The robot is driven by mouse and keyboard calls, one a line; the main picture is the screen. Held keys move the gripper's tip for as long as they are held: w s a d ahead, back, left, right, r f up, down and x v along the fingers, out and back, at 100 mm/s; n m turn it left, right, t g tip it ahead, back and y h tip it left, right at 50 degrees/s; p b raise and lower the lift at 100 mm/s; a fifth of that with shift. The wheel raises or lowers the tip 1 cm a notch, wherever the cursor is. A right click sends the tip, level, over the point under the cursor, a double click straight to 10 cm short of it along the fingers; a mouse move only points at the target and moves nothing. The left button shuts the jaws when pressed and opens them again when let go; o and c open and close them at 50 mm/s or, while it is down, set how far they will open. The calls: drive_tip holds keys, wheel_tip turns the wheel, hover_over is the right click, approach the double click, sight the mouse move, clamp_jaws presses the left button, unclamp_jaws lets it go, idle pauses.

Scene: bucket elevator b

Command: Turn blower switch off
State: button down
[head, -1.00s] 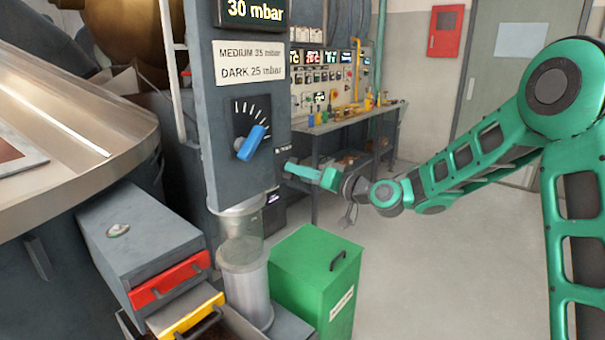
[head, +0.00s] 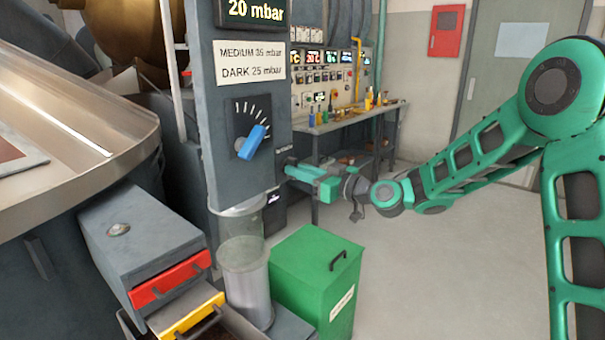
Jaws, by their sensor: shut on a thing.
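My gripper (head: 290,170) is at the right side of the grey column (head: 238,183), below a small dark label on that side. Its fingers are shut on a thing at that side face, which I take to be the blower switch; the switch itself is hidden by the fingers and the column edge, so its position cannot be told. The display (head: 254,10) on top of the column reads 20 mbar. A blue knob (head: 253,142) on a black dial faces forward, apart from my gripper.
A sign (head: 248,62) reads MEDIUM 35 mbar, DARK 25 mbar. Below are a glass cylinder (head: 243,270), a green bin (head: 313,270), and red (head: 170,278) and yellow (head: 187,316) drawer fronts. A workbench (head: 350,122) stands behind. Floor at right is clear.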

drive_tip(key=shift+f, duration=0.35)
drive_tip(key=c, duration=1.8)
unclamp_jaws()
drive_tip(key=shift+a, duration=0.1)
drive_tip(key=shift+o, duration=0.2)
drive_tip(key=shift+r, duration=0.15)
drive_tip(key=v, duration=1)
drive_tip(key=shift+s+d, duration=0.2)
drive_tip(key=shift+d, duration=0.15)
